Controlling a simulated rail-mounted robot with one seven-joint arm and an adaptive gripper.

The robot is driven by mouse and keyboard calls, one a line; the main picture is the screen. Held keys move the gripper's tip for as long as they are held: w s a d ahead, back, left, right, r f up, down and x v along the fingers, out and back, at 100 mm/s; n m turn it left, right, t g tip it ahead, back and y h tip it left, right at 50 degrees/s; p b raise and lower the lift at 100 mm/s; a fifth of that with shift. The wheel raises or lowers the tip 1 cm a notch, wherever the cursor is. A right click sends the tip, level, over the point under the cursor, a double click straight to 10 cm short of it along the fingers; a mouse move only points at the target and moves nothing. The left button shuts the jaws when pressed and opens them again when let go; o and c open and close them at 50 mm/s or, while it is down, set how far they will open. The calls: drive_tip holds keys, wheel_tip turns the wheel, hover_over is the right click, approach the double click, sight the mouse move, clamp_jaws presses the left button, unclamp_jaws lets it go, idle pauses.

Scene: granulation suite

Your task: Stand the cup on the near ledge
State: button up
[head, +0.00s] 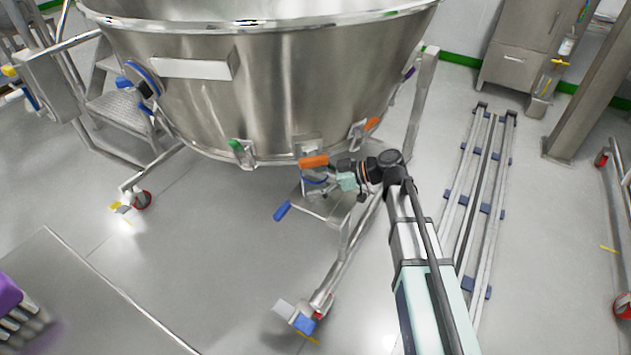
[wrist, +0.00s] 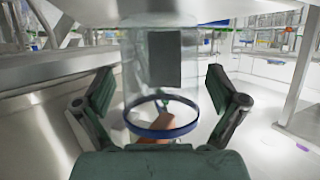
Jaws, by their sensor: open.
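A clear see-through cup (wrist: 140,70) with a blue ring (wrist: 162,118) and a dark grey patch stands between my fingers in the wrist view. A blue ring, probably the cup's, shows at the tip of my gripper in the head view (head: 318,180); the clear wall hardly shows there. My gripper (wrist: 160,76) is open, one finger on each side of the cup with a gap visible. It also shows in the head view (head: 345,181), under the steel bowl's front. I cannot tell what the cup rests on, or which surface is the near ledge.
The large steel bowl (head: 265,95) hangs close above my gripper, with an orange latch (head: 313,161) beside it. A wheeled leg (head: 345,255) stands below. A rail frame (head: 480,190) lies at right. Open floor (head: 200,235) is at left.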

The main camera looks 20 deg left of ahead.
drive_tip(key=shift+r, duration=0.15)
drive_tip(key=shift+w+d+r+p, duration=0.1)
drive_tip(key=shift+d+r+p, duration=0.05)
drive_tip(key=shift+d+p, duration=0.15)
drive_tip(key=p+v, duration=0.2)
drive_tip(key=v, duration=0.8)
drive_tip(key=shift+p, duration=0.4)
drive_tip(key=s+d+f+m+g+h, duration=0.1)
drive_tip(key=s+d+f+m+h, duration=0.6)
drive_tip(key=d, duration=0.5)
drive_tip(key=s+d+f+m+h, duration=0.3)
drive_tip(key=s+d+f+m, duration=0.2)
drive_tip(key=d+f, duration=0.5)
drive_tip(key=s+d+r+m+g+h, duration=0.1)
drive_tip(key=s+d+m+h, duration=0.3)
drive_tip(key=d, duration=0.7)
drive_tip(key=s+d+r+m+g+h, duration=0.2)
drive_tip(key=s+d+m+h, duration=0.3)
drive_tip(key=s+d+m, duration=0.3)
drive_tip(key=s+d, duration=0.1)
drive_tip(key=d, duration=0.2)
drive_tip(key=shift+s+d+g, duration=0.15)
drive_tip(key=shift+d+g, duration=0.1)
drive_tip(key=shift+g, duration=0.15)
